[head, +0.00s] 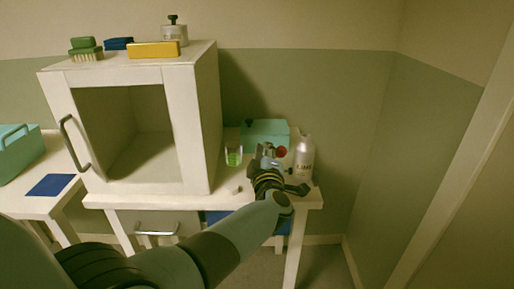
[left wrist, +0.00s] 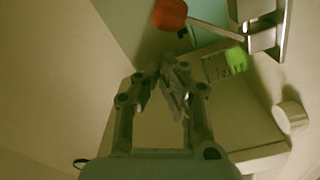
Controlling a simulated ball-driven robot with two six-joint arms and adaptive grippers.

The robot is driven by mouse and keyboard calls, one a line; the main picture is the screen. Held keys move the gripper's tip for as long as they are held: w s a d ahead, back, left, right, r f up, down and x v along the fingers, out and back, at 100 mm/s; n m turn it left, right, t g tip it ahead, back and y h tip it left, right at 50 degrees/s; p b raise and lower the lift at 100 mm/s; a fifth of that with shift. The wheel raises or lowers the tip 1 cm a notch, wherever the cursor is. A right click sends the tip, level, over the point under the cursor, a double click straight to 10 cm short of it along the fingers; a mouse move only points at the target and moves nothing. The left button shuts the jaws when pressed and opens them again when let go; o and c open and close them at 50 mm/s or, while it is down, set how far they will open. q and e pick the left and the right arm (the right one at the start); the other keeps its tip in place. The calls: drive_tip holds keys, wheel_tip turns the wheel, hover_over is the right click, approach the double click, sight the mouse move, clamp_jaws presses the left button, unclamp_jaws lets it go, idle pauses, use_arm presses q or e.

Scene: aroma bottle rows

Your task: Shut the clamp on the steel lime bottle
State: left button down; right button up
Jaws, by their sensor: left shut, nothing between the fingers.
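The clamp's bare metal bracket (left wrist: 266,22) shows at the top right of the left wrist view. A rod ends in a red knob (left wrist: 170,14), which also shows in the head view (head: 281,152). My left gripper (head: 267,163) is over the right end of the table, overlapping the clamp in the head view. In the left wrist view its fingers (left wrist: 168,72) are together and empty, apart from the knob. A pale grey bottle (head: 303,160) stands upright right of the gripper; its lettering is hard to read. I cannot tell which bottle is the lime one. My right gripper is out of view.
A clear vessel with green contents (head: 234,157) and a teal box (head: 265,133) stand behind. A small pale cylinder (head: 237,189) is on the table (head: 225,201). The white open cabinet (head: 202,130) blocks the left. Another metal bottle (head: 174,34) stands on top.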

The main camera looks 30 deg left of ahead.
use_arm(q)
drive_tip(key=shift+w+d+f+m, duration=0.2)
drive_tip(key=shift+w+d+m, duration=0.15)
drive_tip(key=shift+d, duration=0.2)
drive_tip(key=shift+w+d+f+m, duration=0.15)
drive_tip(key=shift+w+d+m, duration=0.1)
drive_tip(key=shift+d+m, duration=0.25)
drive_tip(key=shift+b, duration=0.3)
